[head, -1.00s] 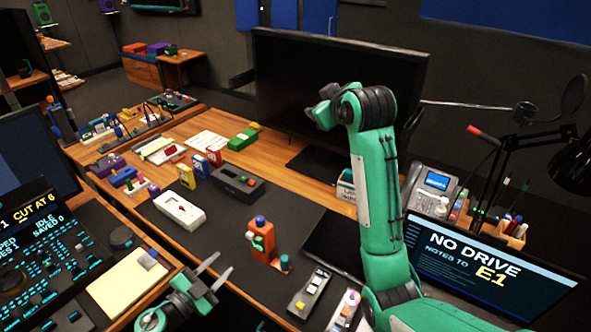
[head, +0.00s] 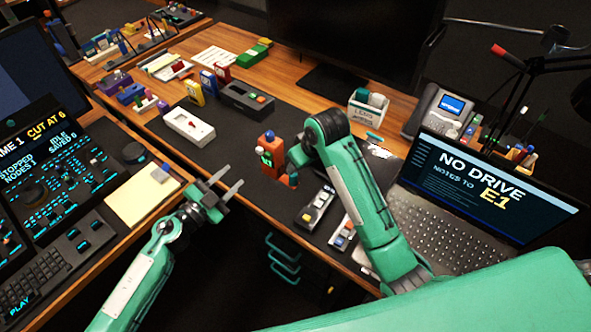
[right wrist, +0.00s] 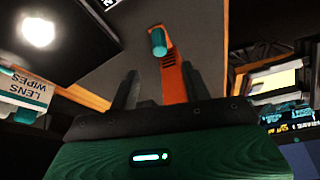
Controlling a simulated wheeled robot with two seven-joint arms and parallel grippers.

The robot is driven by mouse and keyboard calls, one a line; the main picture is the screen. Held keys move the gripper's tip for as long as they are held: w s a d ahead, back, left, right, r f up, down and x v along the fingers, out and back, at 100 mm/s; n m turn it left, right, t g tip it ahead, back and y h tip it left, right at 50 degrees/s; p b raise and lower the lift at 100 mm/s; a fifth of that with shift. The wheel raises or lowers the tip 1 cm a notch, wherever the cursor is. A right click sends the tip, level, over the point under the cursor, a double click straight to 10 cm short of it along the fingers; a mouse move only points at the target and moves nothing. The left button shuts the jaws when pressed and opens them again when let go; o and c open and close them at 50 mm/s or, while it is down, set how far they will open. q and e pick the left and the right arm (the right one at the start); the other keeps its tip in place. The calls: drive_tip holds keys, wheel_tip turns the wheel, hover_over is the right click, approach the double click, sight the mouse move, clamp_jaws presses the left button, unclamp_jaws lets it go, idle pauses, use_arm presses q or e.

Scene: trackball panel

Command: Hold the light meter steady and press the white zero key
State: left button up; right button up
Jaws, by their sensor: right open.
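An upright orange device (head: 269,168), seemingly the light meter, stands on the dark desk mat, with a blue top, a small green-lit face and a teal knob at its lower right. I cannot make out a white key on it. My left gripper (head: 235,175) is open and empty, left of the device and apart from it. My right arm reaches toward the device's right side in the head view; its gripper is hard to make out there. In the right wrist view my right gripper (right wrist: 160,78) is open, with the orange device (right wrist: 174,78) between its fingers; contact is unclear.
A white instrument (head: 188,126) and a dark box with buttons (head: 247,97) lie behind and left. Slim switch boxes (head: 315,209) lie in front, beside my right arm. A laptop (head: 490,190) stands at right. A lens wipes box (head: 368,108) stands behind.

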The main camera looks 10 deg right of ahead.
sight(294, 175)
drive_tip(key=x, duration=1.1)
drive_tip(key=shift+w+f, duration=0.2)
drive_tip(key=shift+f, duration=0.05)
drive_tip(key=c, duration=0.9)
use_arm(q)
drive_tip(key=shift+c, duration=0.8)
use_arm(e)
clamp_jaws()
use_arm(q)
clamp_jaws()
use_arm(e)
drive_tip(key=shift+s+f, duration=0.15)
